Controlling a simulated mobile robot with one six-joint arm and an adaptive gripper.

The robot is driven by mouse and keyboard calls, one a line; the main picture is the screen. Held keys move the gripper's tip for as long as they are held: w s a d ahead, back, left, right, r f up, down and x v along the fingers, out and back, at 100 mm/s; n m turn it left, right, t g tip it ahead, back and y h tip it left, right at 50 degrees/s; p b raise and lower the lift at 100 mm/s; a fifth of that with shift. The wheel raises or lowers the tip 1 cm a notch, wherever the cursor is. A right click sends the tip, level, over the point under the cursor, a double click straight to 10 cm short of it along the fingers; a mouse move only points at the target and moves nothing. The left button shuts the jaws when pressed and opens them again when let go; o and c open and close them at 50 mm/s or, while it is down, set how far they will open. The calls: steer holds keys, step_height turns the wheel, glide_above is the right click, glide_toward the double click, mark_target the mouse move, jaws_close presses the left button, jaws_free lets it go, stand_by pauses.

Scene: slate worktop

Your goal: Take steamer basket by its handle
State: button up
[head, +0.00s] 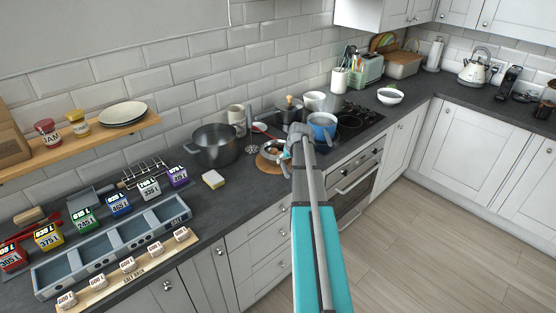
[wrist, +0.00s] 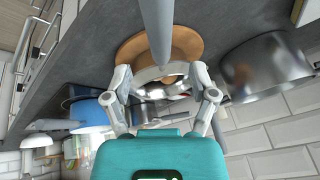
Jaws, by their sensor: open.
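What looks like the steamer basket (wrist: 160,74) is a pale metal, curved-rimmed piece at a round tan wooden board (wrist: 190,43). A long grey bar (wrist: 157,25), seemingly its handle, runs from the top of the wrist view to the rim. My gripper (wrist: 163,74) is open, with one finger on either side of the rim in that view. I cannot tell whether the fingers touch it. In the head view the wooden board (head: 271,151) shows left of my arm, which hides part of the basket area.
A large steel pot (head: 217,148) stands left of the board, and a blue pot (head: 322,130) stands on the hob to the right. A yellow-and-white sponge (head: 213,179) lies in front of the steel pot. A rack of grey bins (head: 115,242) fills the left worktop.

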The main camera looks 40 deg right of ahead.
mark_target(284, 164)
steer(key=shift+f, duration=0.1)
steer(key=shift+b+x, duration=2.35)
steer(key=shift+x, duration=0.2)
steer(key=shift+w, duration=0.15)
jaws_close()
